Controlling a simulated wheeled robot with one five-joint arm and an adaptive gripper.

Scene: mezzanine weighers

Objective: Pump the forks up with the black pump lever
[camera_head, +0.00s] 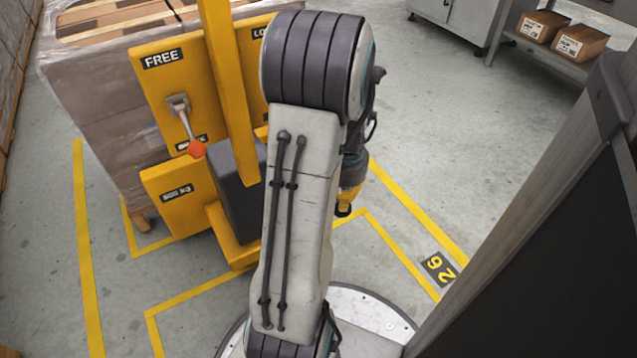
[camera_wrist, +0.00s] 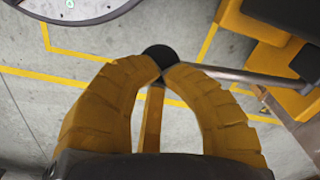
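The pump lever (camera_wrist: 245,76) is a grey rod ending in a round black knob (camera_wrist: 160,55). In the wrist view it reaches in from the stacker at the right. My gripper (camera_wrist: 162,68) has its two yellow curved fingertips closed in against the knob, one on each side. In the head view my gripper (camera_head: 348,200) shows only partly, low behind my arm, and the black knob is hidden. The yellow stacker (camera_head: 160,95) stands left of my arm, with a "FREE" label and a smaller grey lever (camera_head: 183,118) with an orange-red knob. The forks are not clearly visible.
A wrapped pallet load (camera_head: 100,110) stands behind the stacker. A shelf (camera_head: 555,62) with cardboard boxes (camera_head: 580,42) is at the back right. A dark panel (camera_head: 560,260) fills the right side. Yellow floor lines (camera_head: 410,210) cross the clear grey floor between.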

